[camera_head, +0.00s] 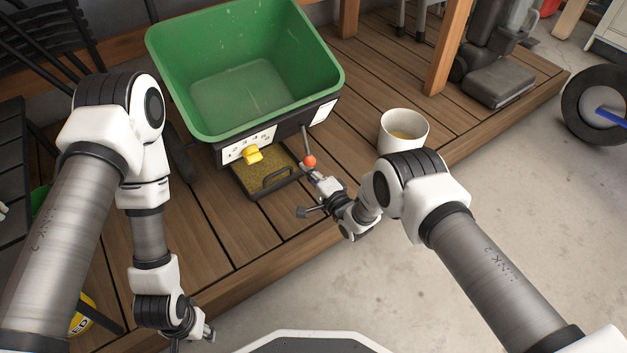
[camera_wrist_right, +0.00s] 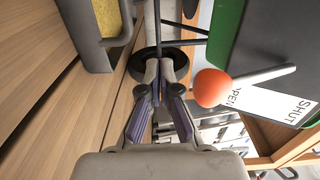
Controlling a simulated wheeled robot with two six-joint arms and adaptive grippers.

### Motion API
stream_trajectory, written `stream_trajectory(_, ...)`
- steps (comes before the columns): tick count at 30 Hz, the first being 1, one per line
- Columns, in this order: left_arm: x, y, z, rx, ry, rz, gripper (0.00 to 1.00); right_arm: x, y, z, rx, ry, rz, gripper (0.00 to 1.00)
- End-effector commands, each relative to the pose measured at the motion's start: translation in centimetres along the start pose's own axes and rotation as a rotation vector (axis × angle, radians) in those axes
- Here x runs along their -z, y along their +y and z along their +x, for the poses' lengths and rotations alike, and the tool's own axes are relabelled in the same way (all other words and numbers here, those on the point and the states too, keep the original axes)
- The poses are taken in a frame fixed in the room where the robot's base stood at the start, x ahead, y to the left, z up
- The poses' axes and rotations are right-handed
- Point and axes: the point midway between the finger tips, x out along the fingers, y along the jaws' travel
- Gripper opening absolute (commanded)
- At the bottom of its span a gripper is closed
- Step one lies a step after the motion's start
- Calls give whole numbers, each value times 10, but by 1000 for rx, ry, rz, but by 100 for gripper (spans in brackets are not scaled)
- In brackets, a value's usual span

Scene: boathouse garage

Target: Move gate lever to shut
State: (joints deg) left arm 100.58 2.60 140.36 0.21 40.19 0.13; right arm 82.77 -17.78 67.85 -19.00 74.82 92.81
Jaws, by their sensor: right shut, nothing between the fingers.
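The gate lever is a grey rod with an orange-red ball knob (camera_head: 309,161) at the front of the black base under a green hopper (camera_head: 250,90). In the right wrist view, the lever's knob (camera_wrist_right: 211,87) and rod lie beside a white label (camera_wrist_right: 268,106) reading "SHUT" and a partly covered "OPEN". The knob is at the "OPEN" end. My right gripper (camera_head: 314,175) is just below the knob, shut and empty. In the wrist view, its fingertips (camera_wrist_right: 159,78) are left of the knob; contact cannot be told. My left gripper (camera_head: 207,334) hangs low at the left, its fingers unclear.
A yellow knob (camera_head: 253,155) sits on the base's left label. Below it is a black-handled tray (camera_head: 243,189) of grain. A white bucket (camera_head: 402,120) stands right of the hopper on the wooden deck (camera_head: 237,222).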

Motion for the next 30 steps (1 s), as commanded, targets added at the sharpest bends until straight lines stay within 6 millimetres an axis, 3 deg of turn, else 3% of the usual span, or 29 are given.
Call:
stream_trajectory(13,0,0,2,0,1,-1,40,0,-2,5,0,0,0,0)
stream_trajectory(22,0,0,-11,0,-1,1,40,0,-16,4,0,-1,0,0)
stream_trajectory(30,0,0,3,0,-1,2,40,0,-1,5,1,0,0,0)
